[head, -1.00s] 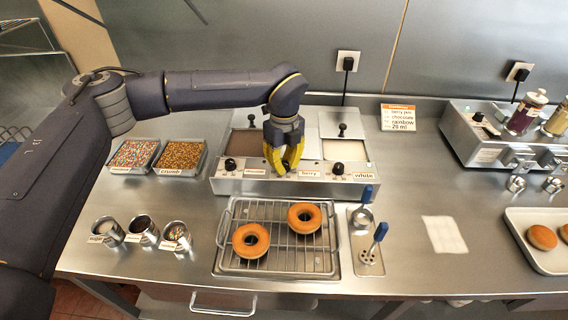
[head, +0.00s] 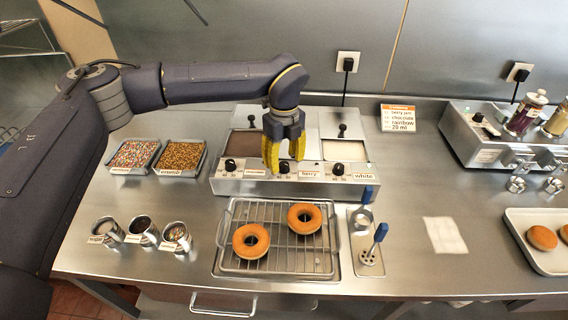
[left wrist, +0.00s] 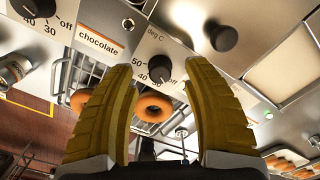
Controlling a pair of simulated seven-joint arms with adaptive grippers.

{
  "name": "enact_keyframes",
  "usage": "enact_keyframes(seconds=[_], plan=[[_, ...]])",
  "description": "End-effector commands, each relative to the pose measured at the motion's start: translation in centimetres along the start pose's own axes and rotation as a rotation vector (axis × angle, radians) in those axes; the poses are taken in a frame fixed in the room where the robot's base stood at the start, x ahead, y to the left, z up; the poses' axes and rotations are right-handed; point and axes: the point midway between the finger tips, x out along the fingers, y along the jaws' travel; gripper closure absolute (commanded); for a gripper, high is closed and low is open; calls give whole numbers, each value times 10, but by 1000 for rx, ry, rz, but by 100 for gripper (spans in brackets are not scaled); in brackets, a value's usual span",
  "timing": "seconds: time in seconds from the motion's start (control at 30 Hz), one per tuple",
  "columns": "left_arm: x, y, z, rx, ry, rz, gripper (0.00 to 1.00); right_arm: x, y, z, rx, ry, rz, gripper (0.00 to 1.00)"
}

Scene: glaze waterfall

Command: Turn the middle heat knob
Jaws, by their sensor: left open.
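The heater unit (head: 225,186) has three dark knobs along its front panel. The middle heat knob (head: 284,167) shows partly between the yellow fingers of my left gripper (head: 284,172). In the left wrist view the middle knob (left wrist: 160,68) appears between the two open fingertips, with "off" and "50" marked beside it. My left gripper is open and empty, with its fingers pointing down at the knob. I cannot tell whether a finger touches it. The left knob (head: 230,164) and right knob (head: 338,168) stand clear on either side. My right gripper is not in view.
A wire rack (head: 322,256) with two donuts (head: 251,241) lies in front of the heater. Topping trays (head: 134,155) and small cups (head: 143,231) stand to the left. A blue-handled tool (head: 379,236) is at the rack's right. The counter around the white paper (head: 445,235) is clear.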

Motion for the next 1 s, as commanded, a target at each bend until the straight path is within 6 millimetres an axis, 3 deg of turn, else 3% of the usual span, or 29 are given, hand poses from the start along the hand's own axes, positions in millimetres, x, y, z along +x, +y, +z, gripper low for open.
enact_keyframes(seconds=[0.3,0.5,0.7,1.0], plan=[[-58,0,0,0,-2,-3,50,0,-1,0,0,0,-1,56],[-84,0,0,0,-2,-2,50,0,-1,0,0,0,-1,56],[-97,0,0,0,-1,-1,50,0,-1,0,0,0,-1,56],[-100,0,0,0,0,0,50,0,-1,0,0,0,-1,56]])
